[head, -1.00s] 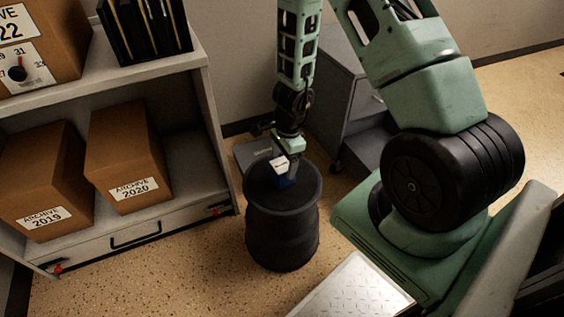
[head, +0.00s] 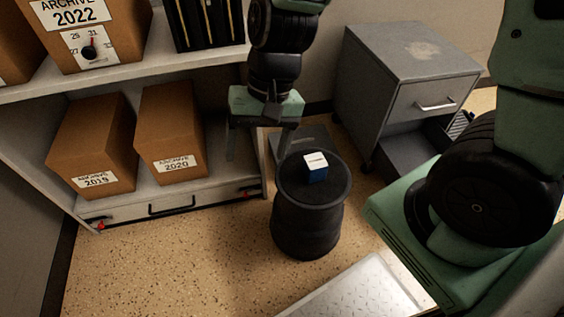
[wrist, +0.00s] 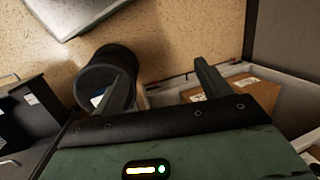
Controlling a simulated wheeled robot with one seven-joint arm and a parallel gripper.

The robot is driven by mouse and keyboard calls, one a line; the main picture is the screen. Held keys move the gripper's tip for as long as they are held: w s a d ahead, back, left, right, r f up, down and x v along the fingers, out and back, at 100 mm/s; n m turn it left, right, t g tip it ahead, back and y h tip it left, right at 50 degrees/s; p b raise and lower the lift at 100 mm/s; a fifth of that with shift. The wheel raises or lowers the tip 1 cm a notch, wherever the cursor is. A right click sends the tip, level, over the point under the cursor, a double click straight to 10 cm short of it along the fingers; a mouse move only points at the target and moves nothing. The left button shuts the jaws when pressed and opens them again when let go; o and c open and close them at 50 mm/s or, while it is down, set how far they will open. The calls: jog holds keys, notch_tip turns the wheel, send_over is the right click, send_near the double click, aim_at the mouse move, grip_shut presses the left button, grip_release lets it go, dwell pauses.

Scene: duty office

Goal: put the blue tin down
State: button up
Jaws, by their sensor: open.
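The blue tin (head: 316,168) has a white label on its top and stands upright on the round top of the black drum-shaped stool (head: 309,222). My gripper (head: 256,158) is open and empty, above and to the left of the tin in the head view, apart from it. In the wrist view the two fingers of my gripper (wrist: 166,80) are spread wide with nothing between them. The black stool (wrist: 98,76) shows behind the left finger there, with a small part of the tin (wrist: 97,101) visible; that finger hides the rest.
A shelf unit (head: 207,192) with archive boxes (head: 172,135) stands at the left, close to my gripper. A grey drawer cabinet (head: 420,75) with an open lower drawer stands at the back right. A metal tread plate (head: 362,290) lies in front. Speckled floor is clear at front left.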

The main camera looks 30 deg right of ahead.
jog(key=s+a+r+n+h, duration=0.1)
jog(key=s+r+n+h, duration=0.1)
jog(key=s+r+n, duration=0.4)
jog(key=s+n, duration=0.4)
jog(key=shift+s+a+n+t+h, duration=0.25)
jog(key=shift+n+t+h, duration=0.05)
jog(key=shift+t, duration=0.1)
jog(key=shift+r, duration=0.15)
notch_tip(320, 180, up, 23)
jog(key=p, duration=2.3)
